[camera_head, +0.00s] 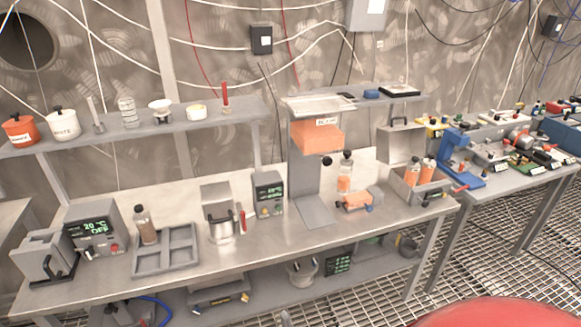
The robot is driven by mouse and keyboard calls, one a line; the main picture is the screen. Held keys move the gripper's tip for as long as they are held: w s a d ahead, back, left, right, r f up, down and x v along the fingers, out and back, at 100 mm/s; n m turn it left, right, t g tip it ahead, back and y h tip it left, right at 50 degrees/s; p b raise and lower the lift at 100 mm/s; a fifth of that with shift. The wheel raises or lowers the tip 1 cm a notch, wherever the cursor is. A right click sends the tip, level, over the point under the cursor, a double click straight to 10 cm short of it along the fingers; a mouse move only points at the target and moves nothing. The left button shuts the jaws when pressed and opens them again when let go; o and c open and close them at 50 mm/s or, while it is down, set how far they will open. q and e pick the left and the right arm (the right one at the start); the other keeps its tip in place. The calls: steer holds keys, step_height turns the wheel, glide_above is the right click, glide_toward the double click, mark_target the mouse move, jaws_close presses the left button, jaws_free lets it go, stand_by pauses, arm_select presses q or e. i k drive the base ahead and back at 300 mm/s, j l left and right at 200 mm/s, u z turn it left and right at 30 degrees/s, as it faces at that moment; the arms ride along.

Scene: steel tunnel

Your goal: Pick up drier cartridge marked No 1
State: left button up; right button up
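Several clear cylinders with dark caps could be drier cartridges, but I cannot read a No 1 mark on any. Two orange-filled cylinders, a left one (412,172) and a right one (428,171), stand in an open grey box (405,192) at the bench's right end. A third orange-filled cylinder (345,180) stands upright left of the box, by a small orange block with fittings (355,201). A brownish cylinder (147,228) stands at the left, at the edge of a grey compartment tray (178,261). Neither of my grippers is in view.
The steel bench (285,238) also holds two controllers, a left one (95,234) and a middle one (268,193), a metal pot (221,226) and a hooded stand (318,130). A raised shelf (150,129) carries jars. A crowded second table (500,180) stands right, over grated floor.

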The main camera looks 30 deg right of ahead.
mark_target(428, 165)
steer(key=z, duration=1.95)
steer(key=i+j+z, duration=0.1)
steer(key=i+z, duration=0.2)
steer(key=i, duration=2.15)
